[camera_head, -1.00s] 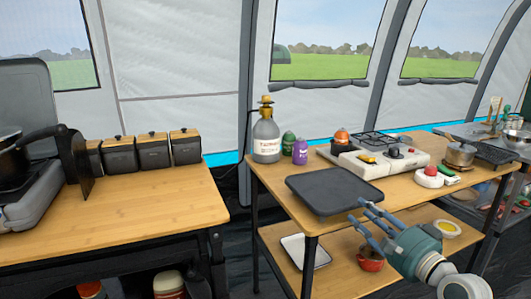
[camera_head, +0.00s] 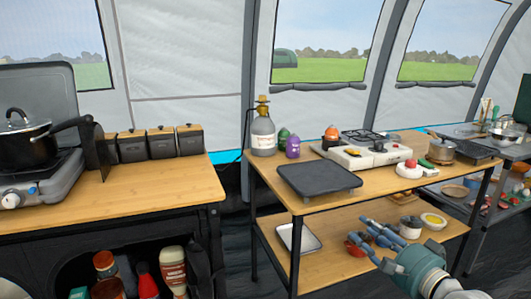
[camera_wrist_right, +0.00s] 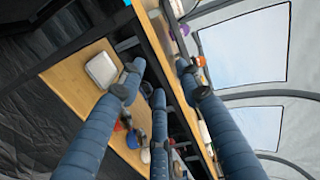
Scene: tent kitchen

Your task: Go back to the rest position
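My right gripper (camera_head: 368,240) comes in from the lower right of the head view, in front of the right-hand table's lower shelf. Its blue fingers are spread apart and hold nothing. In the right wrist view the same gripper (camera_wrist_right: 158,88) shows its fingers apart, with the table edge and shelf beyond them. In the head view the fingers partly cover a red bowl (camera_head: 353,248) on the shelf; I cannot tell whether they touch it. My left gripper is not in view.
A dark griddle tray (camera_head: 318,178) and a white stove (camera_head: 362,156) stand on the right table (camera_head: 262,180). A white tray (camera_head: 298,239) and a yellow-filled bowl (camera_head: 433,221) are on its shelf. The left counter (camera_head: 120,190) holds a pot (camera_head: 28,145) on a stove.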

